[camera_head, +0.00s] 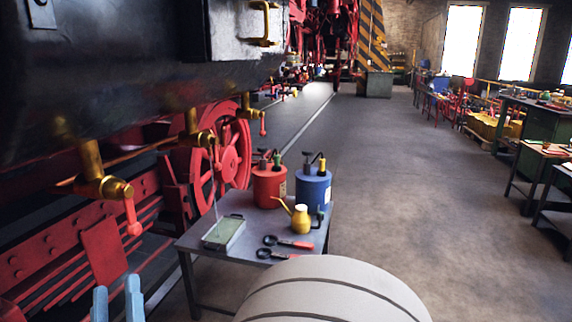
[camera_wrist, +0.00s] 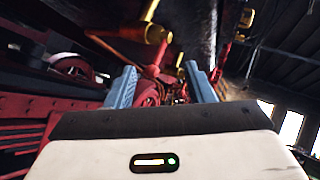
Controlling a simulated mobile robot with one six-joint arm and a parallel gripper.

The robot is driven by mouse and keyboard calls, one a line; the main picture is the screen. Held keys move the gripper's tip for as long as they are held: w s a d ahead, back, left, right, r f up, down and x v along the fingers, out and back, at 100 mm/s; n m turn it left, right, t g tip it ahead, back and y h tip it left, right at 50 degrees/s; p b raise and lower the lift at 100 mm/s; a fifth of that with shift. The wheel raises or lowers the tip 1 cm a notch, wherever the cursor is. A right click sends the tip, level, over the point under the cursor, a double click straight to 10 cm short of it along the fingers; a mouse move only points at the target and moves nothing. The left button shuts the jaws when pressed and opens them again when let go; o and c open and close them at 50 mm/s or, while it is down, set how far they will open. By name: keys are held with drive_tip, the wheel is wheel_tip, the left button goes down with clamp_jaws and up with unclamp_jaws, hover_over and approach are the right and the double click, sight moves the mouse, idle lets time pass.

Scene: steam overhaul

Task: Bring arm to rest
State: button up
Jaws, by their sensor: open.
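My gripper (camera_head: 117,300) shows at the lower left of the head view, with two pale blue fingers standing apart and nothing between them. In the wrist view my gripper (camera_wrist: 168,88) is also open and empty, its fingers pointing toward the red and black locomotive (camera_wrist: 60,110). In the head view the locomotive (camera_head: 90,75) fills the left side. A brass valve with a red lever (camera_head: 132,216) sits on it above and close to my fingers in the picture. I cannot tell the distance between them.
A small grey table (camera_head: 190,243) holds a red can (camera_head: 269,188), a blue can (camera_head: 313,190), a brass oil can (camera_head: 300,219), a green tray (camera_head: 223,232) and two black-and-red tools (camera_head: 290,242). Open floor (camera_head: 420,200) lies to the right. Workbenches (camera_head: 545,130) stand at the far right.

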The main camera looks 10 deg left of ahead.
drive_tip(key=w+d+r+m+g+h+p, duration=0.1)
drive_tip(key=w+d+m+g+h+p, duration=0.1)
drive_tip(key=w+d+m+h, duration=0.6)
drive_tip(key=w+d+r+m+g+h+p, duration=0.1)
drive_tip(key=w+d+m+g+h+p, duration=0.15)
drive_tip(key=d+m+h, duration=0.65)
drive_tip(key=w+d+r+m+g+h+p, duration=0.1)
drive_tip(key=w+d+m+g+h+p, duration=0.3)
drive_tip(key=d, duration=0.9)
drive_tip(key=s+d+f+m+g+p, duration=0.1)
drive_tip(key=s+d+m+g+p, duration=0.1)
drive_tip(key=s+d+m+g, duration=0.45)
drive_tip(key=s+d+f+m+g+p, duration=0.1)
drive_tip(key=d+m+g+p, duration=0.25)
drive_tip(key=d+m, duration=0.4)
drive_tip(key=s+r+m+y+p, duration=0.4)
drive_tip(key=m+y, duration=0.5)
drive_tip(key=m, duration=0.3)
drive_tip(key=shift+r+m+g+p, duration=0.25)
drive_tip(key=shift+m+g+p, duration=0.15)
drive_tip(key=shift+g, duration=0.05)
drive_tip(key=shift+d, duration=0.1)
